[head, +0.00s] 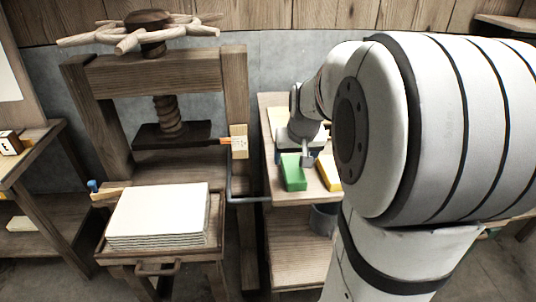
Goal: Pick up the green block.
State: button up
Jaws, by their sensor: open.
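The green block (294,173) lies on the wooden side table (285,198), near its front edge. My gripper (306,159) is open and points down just at the right of the green block's far end. It looks close to the block, but I cannot tell whether it touches it. My own wrist and arm hide part of the table behind and to the right, and the far jaw is hard to make out.
A yellow block (328,172) lies just right of my gripper, partly hidden by my arm. A wooden screw press (150,75) stands at the left. A paper stack (160,212) sits in front of it. A grey bucket (323,219) is below the table top.

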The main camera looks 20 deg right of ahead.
aim_at(294, 168)
jog(key=x, duration=0.5)
jog(key=shift+f, duration=0.4)
jog(key=shift+s, duration=0.1)
jog(key=c, duration=1.1)
